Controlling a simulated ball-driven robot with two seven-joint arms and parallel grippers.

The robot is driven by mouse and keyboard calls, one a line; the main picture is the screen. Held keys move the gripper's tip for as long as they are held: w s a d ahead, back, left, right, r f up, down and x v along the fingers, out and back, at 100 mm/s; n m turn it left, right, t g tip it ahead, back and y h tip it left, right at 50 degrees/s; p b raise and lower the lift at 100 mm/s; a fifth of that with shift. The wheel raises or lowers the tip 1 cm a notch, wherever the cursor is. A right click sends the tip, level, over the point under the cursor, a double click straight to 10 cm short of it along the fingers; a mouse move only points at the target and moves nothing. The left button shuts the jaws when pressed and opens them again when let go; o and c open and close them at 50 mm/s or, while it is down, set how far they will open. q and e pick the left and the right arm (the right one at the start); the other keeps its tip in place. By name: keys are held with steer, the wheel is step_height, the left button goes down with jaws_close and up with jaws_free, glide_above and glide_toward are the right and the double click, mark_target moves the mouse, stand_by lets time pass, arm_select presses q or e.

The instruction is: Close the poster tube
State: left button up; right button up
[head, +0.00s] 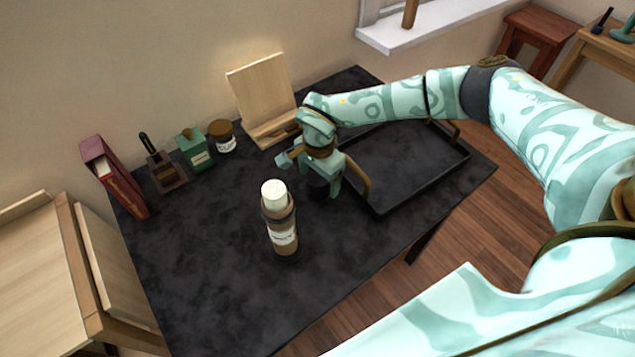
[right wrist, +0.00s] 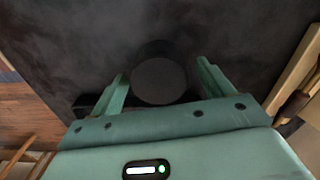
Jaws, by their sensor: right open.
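The poster tube (head: 284,238) stands upright on the dark table, brown with a pale label. A white rolled end (head: 273,192) sticks up out of its open top. My right gripper (head: 318,184) is to the right of the tube, pointing down and open. A dark round cap (right wrist: 158,82) lies between its two spread fingers in the right wrist view, with gaps at both sides; in the head view the dark cap (head: 319,187) is partly hidden by the fingers. My left gripper is not in view.
A black tray (head: 404,168) with wooden handles lies right of the gripper. The table's front left is clear.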

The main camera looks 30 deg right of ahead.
steer(key=shift+f, duration=0.95)
steer(key=shift+r, duration=0.1)
steer(key=c, duration=1.1)
steer(key=shift+o, duration=0.2)
